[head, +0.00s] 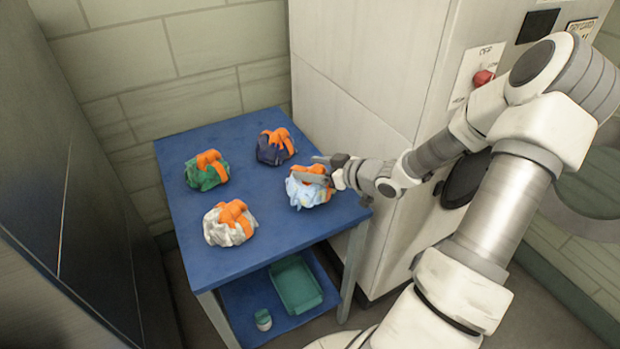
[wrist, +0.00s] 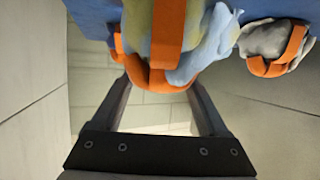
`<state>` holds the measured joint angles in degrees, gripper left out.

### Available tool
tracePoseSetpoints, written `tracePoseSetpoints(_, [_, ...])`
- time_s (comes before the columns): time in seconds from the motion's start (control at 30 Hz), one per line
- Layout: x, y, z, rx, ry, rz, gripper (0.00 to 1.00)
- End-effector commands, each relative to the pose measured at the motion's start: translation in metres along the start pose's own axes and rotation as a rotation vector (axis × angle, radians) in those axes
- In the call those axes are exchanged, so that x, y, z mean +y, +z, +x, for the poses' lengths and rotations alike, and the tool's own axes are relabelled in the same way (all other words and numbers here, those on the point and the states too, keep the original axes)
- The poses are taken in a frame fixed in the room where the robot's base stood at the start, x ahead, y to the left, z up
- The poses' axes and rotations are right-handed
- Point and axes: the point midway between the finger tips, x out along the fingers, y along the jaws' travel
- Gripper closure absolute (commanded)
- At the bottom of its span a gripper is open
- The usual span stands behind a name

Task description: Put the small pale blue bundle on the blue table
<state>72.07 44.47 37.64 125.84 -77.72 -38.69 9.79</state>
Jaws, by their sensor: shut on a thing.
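The small pale blue bundle (head: 307,193), with yellowish patches and orange straps, is at the right side of the blue table (head: 260,250). My gripper (head: 323,171) reaches it from the right and is shut on its orange strap. In the wrist view the bundle (wrist: 208,40) fills the top middle, with the strap between the two fingers (wrist: 158,85). I cannot tell whether its underside touches the table top.
A dark navy bundle (head: 270,151), a green bundle (head: 205,175) and a white bundle (head: 222,232) lie on the table, all orange-strapped. The middle of the table is clear. A white cabinet (head: 350,85) stands close behind. A teal tray (head: 297,284) is on the lower shelf.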

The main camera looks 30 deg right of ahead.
Motion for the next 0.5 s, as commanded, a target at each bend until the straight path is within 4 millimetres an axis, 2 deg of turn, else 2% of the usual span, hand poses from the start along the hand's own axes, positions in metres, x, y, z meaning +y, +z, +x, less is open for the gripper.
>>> tracePoseSetpoints(0.03, [0.0, 0.011, 0.005, 0.001, -0.002, 0.005, 1.0])
tracePoseSetpoints(0.13, [0.0, 0.022, 0.009, 0.002, -0.001, 0.004, 1.0])
tracePoseSetpoints(0.5, [0.0, 0.025, 0.011, 0.001, 0.0, 0.001, 1.0])
